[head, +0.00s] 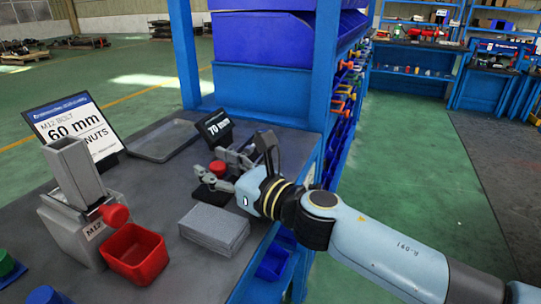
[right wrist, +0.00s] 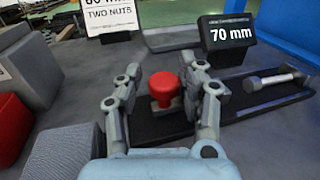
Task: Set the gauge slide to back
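The gauge has a red slide knob (head: 218,167) on a dark base, with a tilted black display reading 70 mm (head: 214,126) behind it. In the right wrist view the knob (right wrist: 165,86) sits on a black track (right wrist: 238,101), towards its left end. A grey metal bolt (right wrist: 272,80) lies across the right part of the track. My right gripper (right wrist: 163,72) is open, with one finger on each side of the knob. The right finger looks close to it; I cannot tell whether it touches. My left gripper is not in view.
A grey stack of plates (head: 214,228) lies in front of my right gripper. A red bin (head: 135,254) and a grey M12 dispenser (head: 75,225) stand to the left. A sign (head: 75,130) and an empty grey tray (head: 161,140) are behind. A blue rack post (head: 184,55) rises beyond.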

